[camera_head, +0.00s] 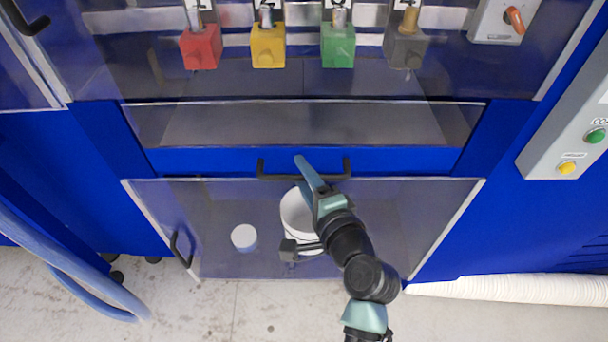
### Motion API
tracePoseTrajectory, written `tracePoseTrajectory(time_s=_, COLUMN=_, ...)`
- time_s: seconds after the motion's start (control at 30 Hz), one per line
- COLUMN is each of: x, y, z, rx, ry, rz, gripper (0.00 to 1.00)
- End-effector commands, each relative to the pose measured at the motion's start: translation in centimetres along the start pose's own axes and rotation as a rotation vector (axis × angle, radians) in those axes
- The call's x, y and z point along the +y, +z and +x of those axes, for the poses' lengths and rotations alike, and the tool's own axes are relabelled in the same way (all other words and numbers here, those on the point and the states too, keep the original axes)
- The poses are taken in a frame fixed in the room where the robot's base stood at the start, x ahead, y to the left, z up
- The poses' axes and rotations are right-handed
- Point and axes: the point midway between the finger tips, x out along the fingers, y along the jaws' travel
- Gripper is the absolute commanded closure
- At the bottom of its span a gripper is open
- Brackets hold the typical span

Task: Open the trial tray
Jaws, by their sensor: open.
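The tray's wide blue front (210,161) runs across the middle of the blue machine, and I take it for the trial tray. A black bar handle (275,177) is fixed along its lower middle. My gripper (308,172) reaches up from the lower right, with its light blue fingers at the middle of the handle. It is open, and it hides part of the handle. I cannot tell whether the fingers touch the bar or straddle it. Above the blue front is a grey recess (300,123) behind a clear panel.
Below is a clear door (215,210) with a black handle (181,248). A white cylinder (243,237) and a white bucket (296,210) show behind it. Red (201,47), yellow (268,47), green (338,46) and grey (405,48) blocks hang above. A button panel (573,140) is at right.

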Motion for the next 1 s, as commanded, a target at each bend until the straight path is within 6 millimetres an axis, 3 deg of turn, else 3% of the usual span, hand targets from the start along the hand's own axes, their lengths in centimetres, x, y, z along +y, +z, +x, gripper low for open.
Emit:
tracePoseTrajectory(time_s=0.17, x=0.01, y=0.01, z=-0.01, rx=0.000, ry=0.000, rz=0.000, gripper=0.53)
tracePoseTrajectory(time_s=0.43, x=0.01, y=0.00, z=-0.04, rx=0.000, ry=0.000, rz=0.000, gripper=1.00)
tracePoseTrajectory(time_s=1.0, x=0.02, y=-0.02, z=-0.05, rx=0.000, ry=0.000, rz=0.000, gripper=1.00)
